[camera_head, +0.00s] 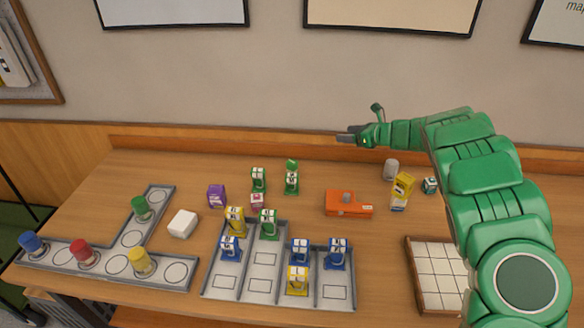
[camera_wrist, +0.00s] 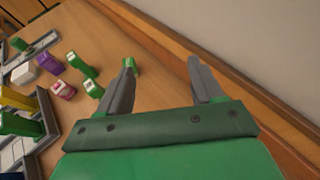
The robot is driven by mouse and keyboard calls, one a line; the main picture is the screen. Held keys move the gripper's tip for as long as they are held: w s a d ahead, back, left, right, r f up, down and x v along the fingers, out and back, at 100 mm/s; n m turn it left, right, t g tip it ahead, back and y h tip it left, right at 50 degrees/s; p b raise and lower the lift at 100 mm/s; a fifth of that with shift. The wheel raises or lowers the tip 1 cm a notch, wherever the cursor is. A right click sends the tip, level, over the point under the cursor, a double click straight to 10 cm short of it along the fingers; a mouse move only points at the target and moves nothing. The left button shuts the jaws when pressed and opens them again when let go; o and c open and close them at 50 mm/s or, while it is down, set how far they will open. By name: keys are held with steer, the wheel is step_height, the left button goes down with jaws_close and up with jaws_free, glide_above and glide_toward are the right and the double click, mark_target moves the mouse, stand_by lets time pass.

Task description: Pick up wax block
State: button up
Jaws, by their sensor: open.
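A white block (camera_head: 182,224) with rounded edges, which looks like the wax block, lies on the wooden table left of centre in the head view. It sits between the black-ringed grey tray and the compartment tray, touching neither. In the wrist view, a white block (camera_wrist: 22,74) shows at the far left, beside the purple box. My gripper (camera_head: 361,125) is raised near the back wall, far to the right of the block. In the wrist view my gripper (camera_wrist: 161,68) has its two fingers spread apart with nothing held between them.
A purple box (camera_head: 216,196) and several green, yellow and blue items stand right of the block. A grey ringed tray (camera_head: 112,268) with coloured pegs lies left, a compartment tray (camera_head: 259,286) in front. An orange device (camera_head: 348,204) and a tiled tray (camera_head: 437,278) are further right.

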steer(key=n+g, duration=0.1)
glide_above(297, 165)
steer(key=s+d, duration=0.2)
steer(key=d, duration=0.2)
steer(key=shift+y, duration=0.3)
steer(key=f, duration=0.9)
steer(key=a+f, duration=0.1)
steer(key=f, duration=0.4)
steer(key=shift+w, duration=0.15)
steer(key=shift+x, duration=1.45)
steer(key=shift+w+a+f, duration=0.2)
steer(key=shift+w+a, duration=0.05)
steer(key=shift+a, duration=0.45)
steer(key=shift+w+a+f, duration=0.2)
steer(key=shift+a, duration=0.5)
steer(key=shift+x, duration=1)
steer(key=shift+f, duration=0.1)
steer(key=shift+d, duration=0.1)
steer(key=c, duration=1.1)
steer(key=shift+o, duration=0.2)
